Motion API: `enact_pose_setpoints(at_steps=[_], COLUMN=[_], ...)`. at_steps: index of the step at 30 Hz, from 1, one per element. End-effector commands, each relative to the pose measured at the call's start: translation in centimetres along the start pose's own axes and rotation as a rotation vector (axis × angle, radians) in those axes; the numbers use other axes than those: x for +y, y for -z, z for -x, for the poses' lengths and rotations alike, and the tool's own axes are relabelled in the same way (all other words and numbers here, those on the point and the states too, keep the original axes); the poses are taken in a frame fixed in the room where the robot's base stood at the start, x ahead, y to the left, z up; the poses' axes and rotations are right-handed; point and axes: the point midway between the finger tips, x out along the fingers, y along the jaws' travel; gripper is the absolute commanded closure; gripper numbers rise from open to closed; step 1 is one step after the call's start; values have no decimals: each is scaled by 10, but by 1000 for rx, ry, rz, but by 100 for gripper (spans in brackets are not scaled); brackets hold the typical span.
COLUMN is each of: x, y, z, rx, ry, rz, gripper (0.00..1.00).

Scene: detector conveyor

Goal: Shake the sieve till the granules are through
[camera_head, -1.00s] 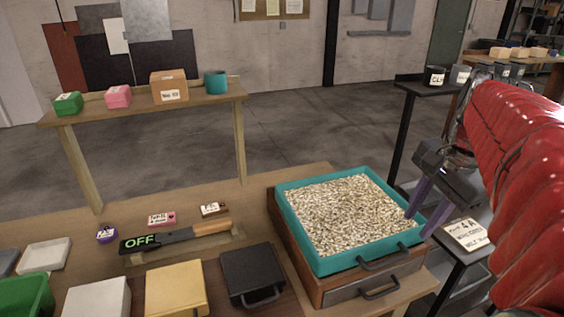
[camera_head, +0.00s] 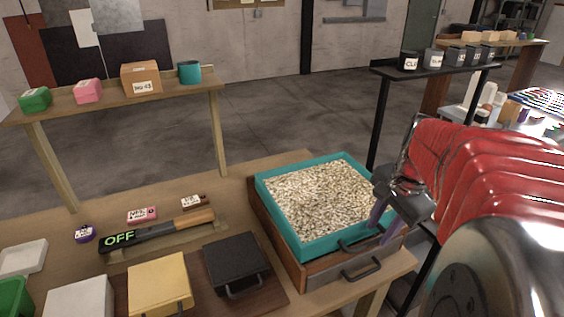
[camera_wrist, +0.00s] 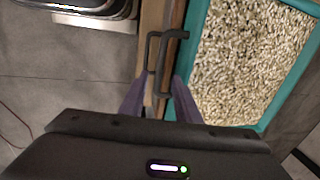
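The sieve has a teal frame (camera_head: 266,211) and is full of pale granules (camera_head: 318,197). It sits on a wooden box (camera_head: 297,274) with a drawer front and a dark pull. A dark handle (camera_head: 361,240) sticks out from the sieve's near right side. My gripper (camera_head: 379,232) is at that side, fingers pointing down beside the handle. In the wrist view my gripper (camera_wrist: 158,92) has its two purple fingers apart. A dark handle (camera_wrist: 154,62) lies between them in the picture; I cannot tell whether they touch it. The mesh under the granules is hidden.
Black (camera_head: 236,258) and yellow (camera_head: 160,284) lidded boxes stand at the front. A raised wooden shelf (camera_head: 110,99) stands behind. A dark stand with cups (camera_head: 435,72) is at the right.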

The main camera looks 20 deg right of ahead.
Motion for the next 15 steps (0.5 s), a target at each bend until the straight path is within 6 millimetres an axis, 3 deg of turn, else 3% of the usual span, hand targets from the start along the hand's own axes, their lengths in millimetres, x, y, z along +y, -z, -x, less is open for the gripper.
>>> enact_pose_setpoints(at_steps=[6, 15], x=[0, 0], y=[0, 0], z=[-27, -34], rx=[-1, 0], ry=[-1, 0], rz=[1, -1], gripper=[71, 71])
